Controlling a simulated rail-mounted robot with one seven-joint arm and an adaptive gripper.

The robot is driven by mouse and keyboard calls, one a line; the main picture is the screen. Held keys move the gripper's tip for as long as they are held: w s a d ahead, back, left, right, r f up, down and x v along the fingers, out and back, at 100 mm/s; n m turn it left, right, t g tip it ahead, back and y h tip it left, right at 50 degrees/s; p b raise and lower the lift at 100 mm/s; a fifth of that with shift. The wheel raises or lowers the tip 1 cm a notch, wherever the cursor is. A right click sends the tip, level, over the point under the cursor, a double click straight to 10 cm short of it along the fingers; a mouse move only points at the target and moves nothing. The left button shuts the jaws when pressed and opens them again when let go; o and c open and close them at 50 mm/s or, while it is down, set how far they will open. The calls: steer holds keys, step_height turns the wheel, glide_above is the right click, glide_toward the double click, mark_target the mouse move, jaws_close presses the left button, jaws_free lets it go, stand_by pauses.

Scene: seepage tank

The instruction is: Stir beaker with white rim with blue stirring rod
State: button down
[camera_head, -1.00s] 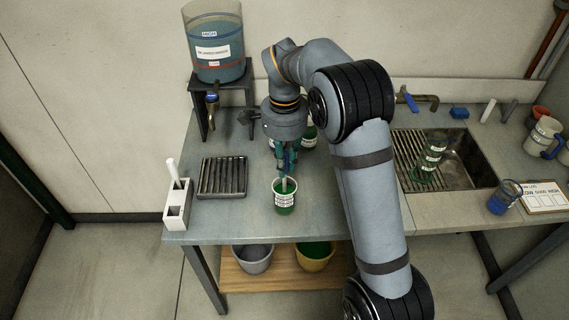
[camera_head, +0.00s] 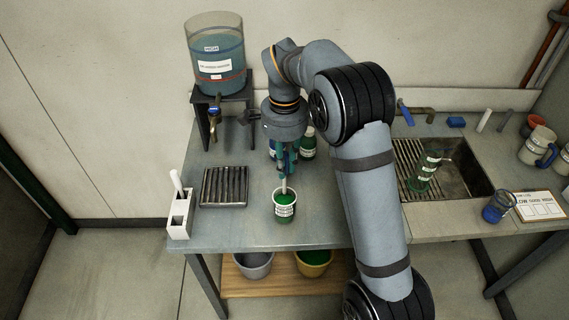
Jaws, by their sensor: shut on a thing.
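A beaker with a white rim (camera_head: 285,210) stands upright near the front edge of the bench and holds green liquid. My gripper (camera_head: 284,172) is above it, fingers pointing down and shut on a pale rod (camera_head: 284,187). The rod reaches down into the beaker. Its lower end is hidden in the green liquid, and its top is hidden by the fingers. The rod's visible part looks whitish, so I cannot make out blue on it.
A white holder with a white rod (camera_head: 180,214) and a dark slatted rack (camera_head: 223,187) stand left of the beaker. Bottles with green contents (camera_head: 307,145) stand behind my gripper. A tank on a stand (camera_head: 216,60) is at the back left. A sink (camera_head: 462,175) is at the right.

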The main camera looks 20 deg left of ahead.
mark_target(285, 154)
steer(key=shift+r+p, duration=2.15)
steer(key=shift+r, duration=0.4)
steer(key=shift+f, duration=0.1)
